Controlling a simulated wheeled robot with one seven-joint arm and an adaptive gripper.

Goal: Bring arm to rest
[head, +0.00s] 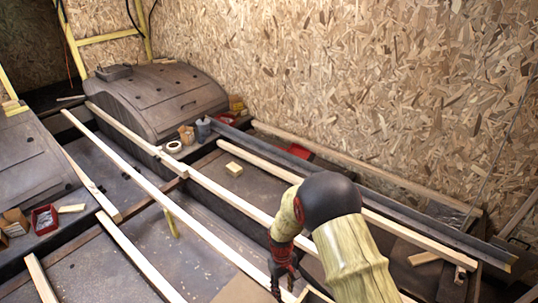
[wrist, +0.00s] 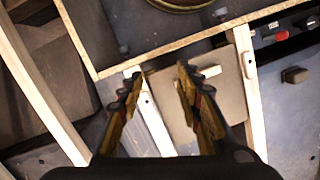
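My arm reaches in from the lower right of the head view, with a pale yellow covered link (head: 352,262) and a black rounded joint (head: 330,198). My gripper (head: 284,284) hangs down at the bottom edge of the head view, above the timber framing. In the wrist view my gripper (wrist: 162,72) has its two fingers well apart. Nothing is held between them. A pale wooden strip (wrist: 153,118) and a tan board (wrist: 218,80) show behind the fingers, lower down.
Long wooden battens (head: 170,205) cross the floor. A dark wheel arch (head: 158,98) stands at the back left, another (head: 30,158) at the left edge. A chipboard wall (head: 350,85) closes the back. A red tray (head: 45,219) and a tape roll (head: 174,147) lie left. A wood-edged tray (wrist: 170,48) is near my gripper.

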